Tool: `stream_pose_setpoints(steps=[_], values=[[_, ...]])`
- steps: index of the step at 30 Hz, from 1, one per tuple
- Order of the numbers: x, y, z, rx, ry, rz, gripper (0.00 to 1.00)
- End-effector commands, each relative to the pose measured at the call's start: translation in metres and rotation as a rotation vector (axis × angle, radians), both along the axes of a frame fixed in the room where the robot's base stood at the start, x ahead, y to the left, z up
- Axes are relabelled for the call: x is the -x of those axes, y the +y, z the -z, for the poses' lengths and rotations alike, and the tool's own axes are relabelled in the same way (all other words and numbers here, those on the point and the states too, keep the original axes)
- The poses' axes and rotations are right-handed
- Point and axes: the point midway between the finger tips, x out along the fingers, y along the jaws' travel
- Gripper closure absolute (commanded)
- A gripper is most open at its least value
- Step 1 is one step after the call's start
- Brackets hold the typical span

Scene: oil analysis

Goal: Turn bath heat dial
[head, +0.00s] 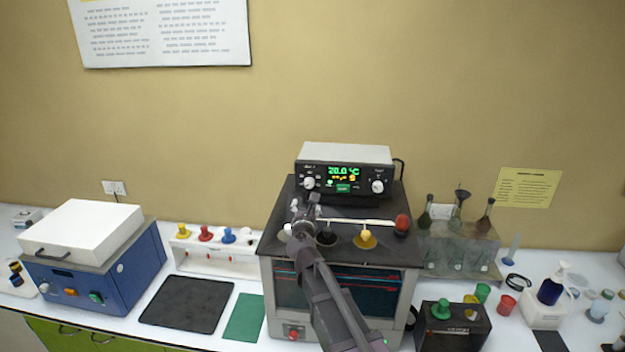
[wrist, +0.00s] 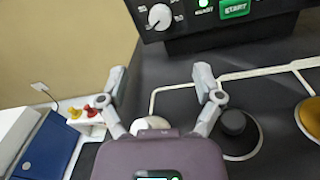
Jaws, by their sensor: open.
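The bath is a dark-topped box (head: 275,240) with a control unit on its back, whose black front panel (head: 352,174) has a lit green display reading about 20.0 °C. A white dial (head: 309,182) is at the panel's left and another white dial (head: 377,186) at its right. The left dial also shows in the wrist view (wrist: 160,17), above and ahead of my fingers. My gripper (head: 306,204) is over the bath top, in front of and below the left dial. In the wrist view my gripper (wrist: 159,78) is open, with nothing between its fingers and apart from the dial.
Black (head: 327,238) and yellow (head: 365,240) knobbed lids and a red one (head: 402,223) are on the bath top. A blue box with white lid (head: 95,265) stands left. A glassware rack (head: 460,252) stands right. The wall is close behind.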

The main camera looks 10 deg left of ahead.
Motion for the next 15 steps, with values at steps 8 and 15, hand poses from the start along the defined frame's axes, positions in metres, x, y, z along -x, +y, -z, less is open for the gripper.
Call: stream_pose_setpoints(steps=[8, 15], values=[[-0.0007, -0.0013, 0.0001, 0.001, 0.0, 0.001, 0.17], [-0.0061, -0.0018, 0.0002, 0.0, 0.0, 0.003, 0.17]])
